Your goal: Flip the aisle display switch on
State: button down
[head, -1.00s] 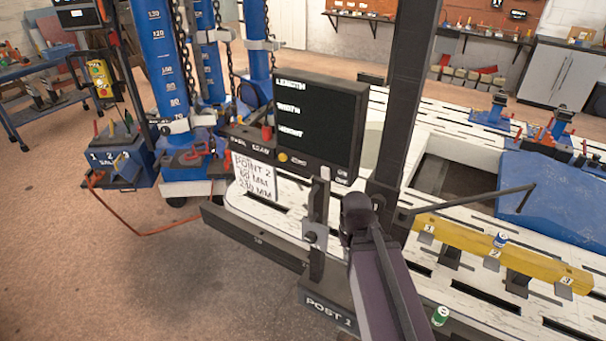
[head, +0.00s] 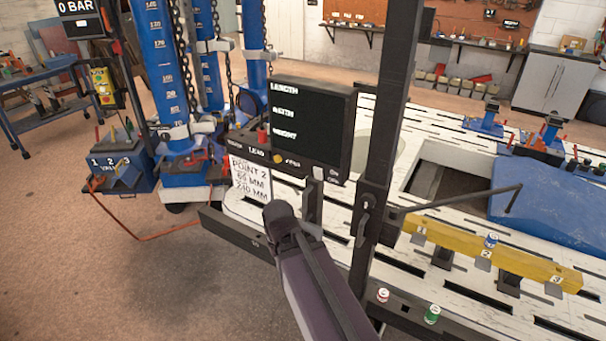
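The display (head: 305,120) is a black box with white words for length, width and height on a dark screen. No numbers are readable beside them. On the strip below the screen, at its right end, is a small pale switch (head: 319,173) with tiny on and off lettering beside it. Its position is too small to tell. My arm reaches up from the bottom edge, and its dark end with my gripper (head: 284,216) is below and left of the switch, apart from it in the picture.
A yellow button (head: 278,158) sits on the same strip, and a red knob (head: 262,135) is at the display's left. A paper note (head: 250,180) hangs below. A dark upright post (head: 385,130) stands close on the right. A yellow numbered beam (head: 490,256) lies on the bench.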

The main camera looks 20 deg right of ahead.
aim_at(317, 172)
jog(key=u, duration=0.1)
jog(key=k, duration=1.3)
jog(key=z, duration=1.15)
jog(key=i, duration=1)
jog(key=u, duration=0.05)
